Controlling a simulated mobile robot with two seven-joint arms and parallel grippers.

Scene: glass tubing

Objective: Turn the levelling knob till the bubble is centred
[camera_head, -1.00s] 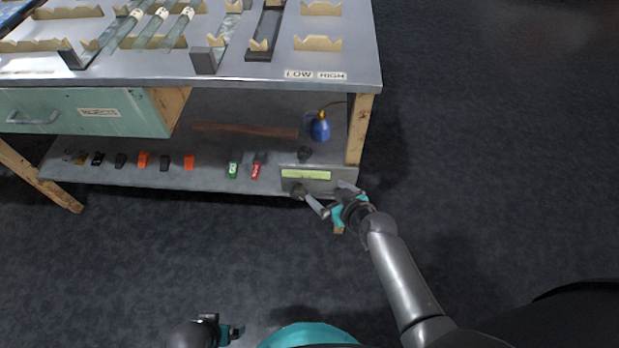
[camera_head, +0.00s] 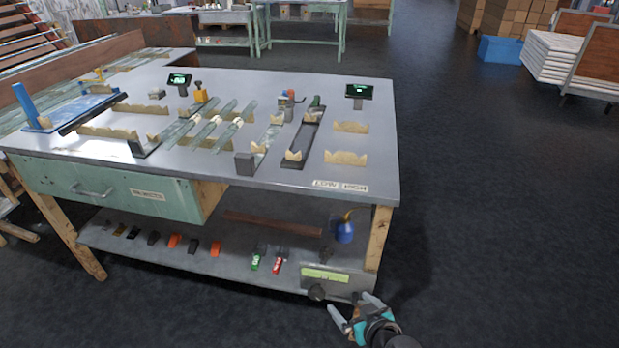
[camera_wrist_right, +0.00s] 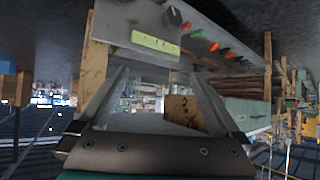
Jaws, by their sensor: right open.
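The dark round levelling knob (camera_head: 316,292) is on the front of a grey box (camera_head: 345,284) at the right end of the table's lower shelf. It also shows at the top of the right wrist view (camera_wrist_right: 172,17). Above the knob is a yellow-green strip (camera_head: 325,275), also in the wrist view (camera_wrist_right: 155,42); no bubble can be made out. My right gripper (camera_head: 352,307) is open and empty, just right of and below the knob, apart from it. Its spread fingers show in the wrist view (camera_wrist_right: 160,85). My left gripper is out of view.
A wooden table leg (camera_head: 378,238) stands right beside the box. A blue bottle (camera_head: 344,230) and several small coloured clips (camera_head: 215,248) are on the shelf. The tabletop (camera_head: 230,170) overhangs it, carrying glass tubes and supports. The floor (camera_head: 480,210) to the right is clear.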

